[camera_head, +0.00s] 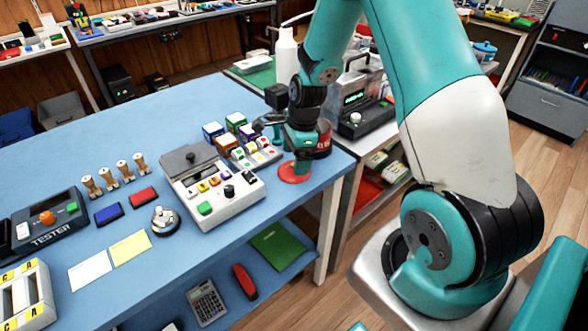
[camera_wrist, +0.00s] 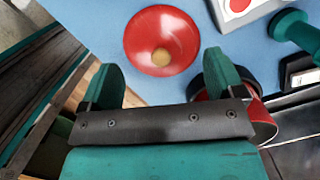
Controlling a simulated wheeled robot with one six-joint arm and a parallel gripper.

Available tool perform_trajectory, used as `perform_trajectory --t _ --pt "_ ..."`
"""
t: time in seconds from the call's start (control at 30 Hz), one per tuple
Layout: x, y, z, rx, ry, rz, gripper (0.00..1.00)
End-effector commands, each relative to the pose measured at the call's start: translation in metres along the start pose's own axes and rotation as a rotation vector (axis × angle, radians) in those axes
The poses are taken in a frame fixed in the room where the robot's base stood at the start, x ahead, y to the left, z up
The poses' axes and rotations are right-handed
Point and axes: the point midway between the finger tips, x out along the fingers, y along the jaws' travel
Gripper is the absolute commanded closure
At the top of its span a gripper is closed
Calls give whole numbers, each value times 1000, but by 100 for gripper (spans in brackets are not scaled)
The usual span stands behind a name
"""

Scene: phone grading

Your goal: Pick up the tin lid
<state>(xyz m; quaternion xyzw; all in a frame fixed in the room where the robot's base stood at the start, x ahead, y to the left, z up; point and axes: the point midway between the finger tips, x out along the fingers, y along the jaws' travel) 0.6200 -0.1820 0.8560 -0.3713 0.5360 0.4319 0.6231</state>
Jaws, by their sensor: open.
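The tin lid is a round red disc (camera_head: 293,172) lying flat on the blue table near its right edge. In the wrist view the red lid (camera_wrist: 161,40) shows whole, with a small tan knob or spot on it. My gripper (camera_head: 302,165) is over the lid in the head view and partly hides it. In the wrist view my gripper (camera_wrist: 163,75) has its two teal fingers spread wide, with the lid just beyond the fingertips and nothing between them. I cannot tell the exact height of the fingers above the lid.
A dark tin with a red label (camera_head: 323,142) stands right beside my gripper. A grey-white button console (camera_head: 212,185) and several small coloured boxes (camera_head: 226,143) are to the left. The blue table's edge (camera_head: 335,172) is close on the right.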

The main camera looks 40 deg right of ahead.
Motion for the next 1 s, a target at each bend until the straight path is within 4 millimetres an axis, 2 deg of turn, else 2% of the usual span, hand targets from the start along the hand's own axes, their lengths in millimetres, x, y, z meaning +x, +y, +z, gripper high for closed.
perform_trajectory --t 0.1,0.2,0.43,0.47,0.63,1.0 --pt "18 0 0 -1 0 3 12" --pt "27 0 0 0 0 1 12" --pt "29 -1 0 0 0 0 12" --pt "28 -1 0 0 0 0 15" --pt "29 0 0 0 0 0 53" --pt "30 1 0 0 1 4 56"
